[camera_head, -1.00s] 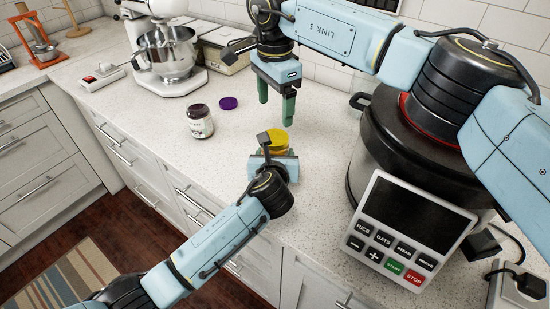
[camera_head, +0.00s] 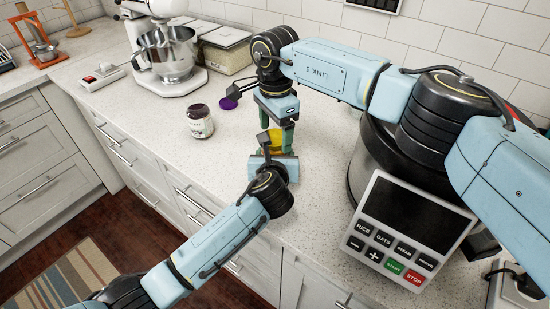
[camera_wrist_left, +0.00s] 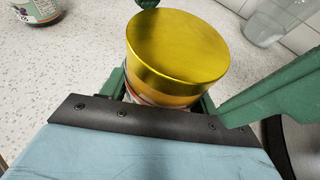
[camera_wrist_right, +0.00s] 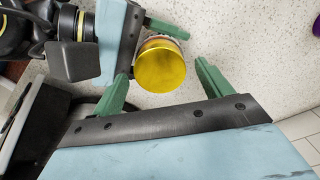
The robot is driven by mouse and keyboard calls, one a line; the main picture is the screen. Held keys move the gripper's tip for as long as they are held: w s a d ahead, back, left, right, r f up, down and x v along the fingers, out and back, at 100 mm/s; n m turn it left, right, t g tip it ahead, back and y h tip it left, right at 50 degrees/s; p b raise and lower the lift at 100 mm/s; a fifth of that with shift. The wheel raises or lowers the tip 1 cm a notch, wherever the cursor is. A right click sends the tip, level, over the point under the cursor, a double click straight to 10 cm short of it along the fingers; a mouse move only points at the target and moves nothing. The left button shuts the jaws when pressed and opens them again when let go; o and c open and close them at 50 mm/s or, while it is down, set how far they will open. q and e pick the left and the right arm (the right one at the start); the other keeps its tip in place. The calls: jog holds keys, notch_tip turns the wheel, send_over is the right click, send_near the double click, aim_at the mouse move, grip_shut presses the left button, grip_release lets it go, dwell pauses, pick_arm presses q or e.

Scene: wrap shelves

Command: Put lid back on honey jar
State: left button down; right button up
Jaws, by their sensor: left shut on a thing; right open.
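The honey jar (camera_wrist_left: 150,97) has a gold lid (camera_wrist_left: 178,45) sitting on its top; whether it is screwed tight I cannot tell. The yellow lid also shows in the head view (camera_head: 274,141) and in the right wrist view (camera_wrist_right: 161,65). My left gripper (camera_head: 272,165) is shut on the jar's body, below the lid, and mostly hides the jar in the head view. My right gripper (camera_wrist_right: 162,82) is open and points down from above. In the right wrist view its green fingers are spread to either side of the lid, with gaps between.
A dark jar (camera_head: 200,121) with a pale label stands to the left, with a purple lid (camera_head: 229,103) lying behind it. A large cooker (camera_head: 367,165) stands close on the right. A stand mixer (camera_head: 168,58) is at the back left. The counter's front left is clear.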

jog(key=shift+f, duration=0.25)
jog(key=c, duration=1)
jog(key=m, duration=0.4)
jog(key=shift+c, duration=0.2)
pick_arm(q)
jog(key=shift+f, duration=0.1)
pick_arm(e)
jog(key=m, duration=0.4)
jog(key=o, duration=1)
jog(key=shift+c, duration=0.2)
jog(key=shift+o, duration=0.9)
jog(key=shift+s+a, duration=0.1)
